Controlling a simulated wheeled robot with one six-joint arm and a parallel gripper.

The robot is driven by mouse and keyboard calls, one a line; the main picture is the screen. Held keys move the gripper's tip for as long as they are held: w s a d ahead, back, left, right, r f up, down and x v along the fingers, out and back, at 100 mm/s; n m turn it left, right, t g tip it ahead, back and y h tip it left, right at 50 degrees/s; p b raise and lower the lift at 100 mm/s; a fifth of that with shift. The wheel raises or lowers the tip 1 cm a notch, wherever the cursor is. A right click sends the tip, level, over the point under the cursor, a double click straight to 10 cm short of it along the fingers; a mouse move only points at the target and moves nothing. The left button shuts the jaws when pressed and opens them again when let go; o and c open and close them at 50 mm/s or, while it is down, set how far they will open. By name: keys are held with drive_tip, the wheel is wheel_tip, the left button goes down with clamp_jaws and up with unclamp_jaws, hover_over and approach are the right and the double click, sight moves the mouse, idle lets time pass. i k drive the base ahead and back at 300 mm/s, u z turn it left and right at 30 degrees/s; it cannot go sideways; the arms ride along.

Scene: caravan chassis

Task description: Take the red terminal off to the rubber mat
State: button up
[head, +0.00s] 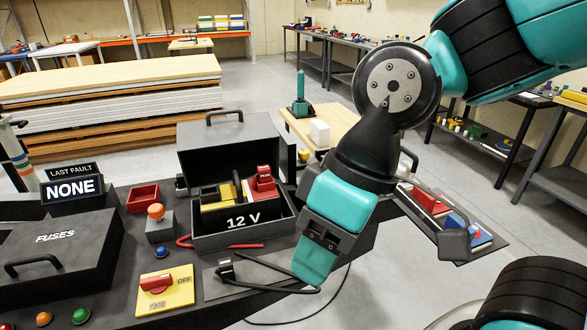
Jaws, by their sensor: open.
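The red terminal (264,181) sits at the right end of the battery (219,204) inside the open box marked 12 V (243,222). A red cable (224,246) shows in front of the box. The dark rubber mat (216,290) lies on the bench front, right of the yellow switch plate. A black clamp (226,269) with a black cable lies on it. My gripper (385,255) is open, right of the box and apart from the terminal. Nothing shows between its fingers. My arm hides part of the bench's right end.
The box's lid stands raised behind the battery. A yellow plate with a red switch (166,289), an orange-knobbed post (157,221) and the fuses case (58,255) are to the left. Red and blue blocks (430,201) lie on a dark surface right of my gripper.

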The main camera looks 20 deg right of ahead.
sight(281, 265)
drive_tip(key=u, duration=1.1)
drive_tip(key=i, duration=0.35)
drive_tip(key=z, duration=1.85)
